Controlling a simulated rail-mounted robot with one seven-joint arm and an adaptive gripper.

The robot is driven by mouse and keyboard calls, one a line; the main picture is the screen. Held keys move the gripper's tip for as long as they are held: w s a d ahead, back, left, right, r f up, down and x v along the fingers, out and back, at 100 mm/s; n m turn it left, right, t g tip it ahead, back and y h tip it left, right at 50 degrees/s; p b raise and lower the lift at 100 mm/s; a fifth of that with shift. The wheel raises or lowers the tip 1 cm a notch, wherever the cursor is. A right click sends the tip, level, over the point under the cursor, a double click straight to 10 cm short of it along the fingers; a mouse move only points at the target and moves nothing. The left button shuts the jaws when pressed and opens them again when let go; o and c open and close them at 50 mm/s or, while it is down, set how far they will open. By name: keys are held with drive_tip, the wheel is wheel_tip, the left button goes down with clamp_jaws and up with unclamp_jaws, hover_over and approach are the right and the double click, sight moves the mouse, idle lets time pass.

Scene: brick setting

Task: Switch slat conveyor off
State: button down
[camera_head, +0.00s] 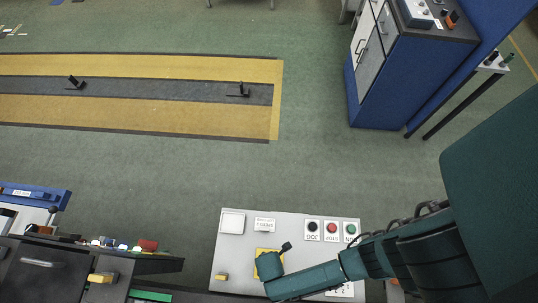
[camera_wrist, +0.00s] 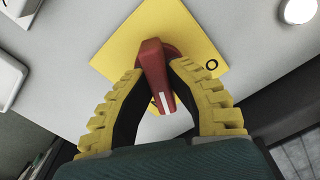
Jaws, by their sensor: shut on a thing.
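A red rotary switch handle (camera_wrist: 153,62) with a white stripe sits on a square yellow plate (camera_wrist: 120,47) in the wrist view. A round "O" mark shows on the plate's right side. The two yellow ridged fingers of my gripper (camera_wrist: 160,82) stand on either side of the handle and are shut on it. In the head view my gripper (camera_head: 269,265) lies over the yellow plate on the light grey control panel (camera_head: 228,250). The handle is hidden there by my gripper. The conveyor itself cannot be made out for certain.
The panel also bears a black button (camera_head: 312,226), a red button (camera_head: 332,228) and a green button (camera_head: 351,229) close to my arm. A blue cabinet (camera_head: 382,75) stands farther off. Open green floor lies beyond the panel.

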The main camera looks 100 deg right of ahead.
drive_tip(key=n+p, duration=0.1)
drive_tip(key=n, duration=0.2)
drive_tip(key=shift+s+n, duration=0.1)
drive_tip(key=shift+n, duration=0.3)
drive_tip(key=n+p, duration=0.1)
drive_tip(key=n, duration=0.2)
drive_tip(key=shift+n, duration=0.3)
drive_tip(key=n+p, duration=0.1)
drive_tip(key=n, duration=0.2)
drive_tip(key=shift+n, duration=1.9)
drive_tip(key=c, duration=1)
unclamp_jaws()
